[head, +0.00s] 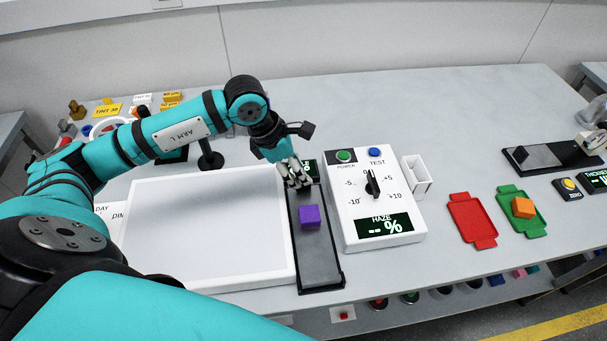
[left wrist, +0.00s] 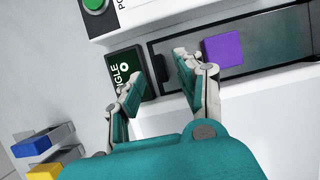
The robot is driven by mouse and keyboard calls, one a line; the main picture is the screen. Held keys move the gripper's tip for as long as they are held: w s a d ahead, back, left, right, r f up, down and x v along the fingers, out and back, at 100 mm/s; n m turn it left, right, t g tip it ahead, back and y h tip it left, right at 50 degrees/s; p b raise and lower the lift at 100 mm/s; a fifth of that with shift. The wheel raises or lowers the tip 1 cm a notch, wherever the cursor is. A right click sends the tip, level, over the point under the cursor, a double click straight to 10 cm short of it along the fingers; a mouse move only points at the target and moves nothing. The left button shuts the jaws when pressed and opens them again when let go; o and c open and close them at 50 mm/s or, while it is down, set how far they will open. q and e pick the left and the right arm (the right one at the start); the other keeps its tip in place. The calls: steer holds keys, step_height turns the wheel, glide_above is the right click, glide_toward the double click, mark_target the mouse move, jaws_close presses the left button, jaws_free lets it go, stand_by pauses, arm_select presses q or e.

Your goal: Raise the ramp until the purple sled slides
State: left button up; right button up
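The purple sled (head: 309,217) is a small block resting on the dark ramp (head: 320,268), a long narrow board that appears to lie flat. In the left wrist view the sled (left wrist: 222,50) sits near the ramp's end, and the ramp (left wrist: 275,37) runs off to the right. My left gripper (head: 294,180) is over the ramp's far end. In the left wrist view its fingers (left wrist: 157,78) are apart, with a small dark tab (left wrist: 159,68) at the ramp's end showing between them. Contact cannot be told. My right gripper is not in view.
A small angle display (left wrist: 128,76) stands beyond the ramp's end, partly behind my fingers. A white light panel (head: 205,225) lies left of the ramp, and a haze meter (head: 375,195) stands close on its right. Red (head: 473,220) and green (head: 508,215) trays lie farther right.

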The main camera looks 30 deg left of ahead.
arm_select(q)
steer(key=shift+x, duration=1.9)
jaws_close()
